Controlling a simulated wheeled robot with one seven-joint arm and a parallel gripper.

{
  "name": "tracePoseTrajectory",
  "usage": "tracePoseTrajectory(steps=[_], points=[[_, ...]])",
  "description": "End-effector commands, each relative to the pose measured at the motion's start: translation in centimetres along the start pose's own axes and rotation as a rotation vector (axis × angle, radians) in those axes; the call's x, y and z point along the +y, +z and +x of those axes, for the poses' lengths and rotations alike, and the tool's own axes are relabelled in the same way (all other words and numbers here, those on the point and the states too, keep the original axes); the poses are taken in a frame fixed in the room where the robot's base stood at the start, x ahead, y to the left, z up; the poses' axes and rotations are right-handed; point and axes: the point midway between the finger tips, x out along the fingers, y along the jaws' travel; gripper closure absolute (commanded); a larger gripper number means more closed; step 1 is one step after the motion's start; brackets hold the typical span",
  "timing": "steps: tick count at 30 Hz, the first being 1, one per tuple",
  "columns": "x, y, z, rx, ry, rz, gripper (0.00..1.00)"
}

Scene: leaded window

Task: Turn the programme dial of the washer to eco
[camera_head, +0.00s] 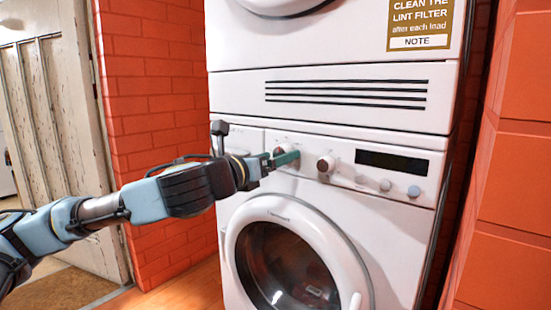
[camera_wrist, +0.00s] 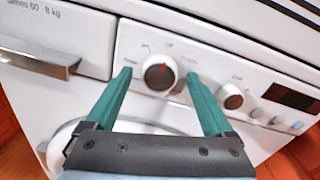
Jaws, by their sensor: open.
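The white washer (camera_head: 232,205) stands below another white machine.
A second knob (camera_wrist: 231,97) sits right of the dial, followed by small buttons (camera_head: 385,185) and a dark display (camera_head: 392,162). A drawer handle (camera_wrist: 38,58) projects on the left. The round door (camera_head: 295,255) is below. Brick walls (camera_head: 165,90) flank the machines.

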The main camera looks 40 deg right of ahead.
Motion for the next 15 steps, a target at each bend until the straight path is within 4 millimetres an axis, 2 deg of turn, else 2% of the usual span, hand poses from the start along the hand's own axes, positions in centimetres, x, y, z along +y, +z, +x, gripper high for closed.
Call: tracePoseTrajectory(steps=[8,15], points=[[0.01,0.06,0.10,0.000,0.000,0.001,0.14],[0.01,0.06,0.08,0.000,0.000,0.001,0.41]])
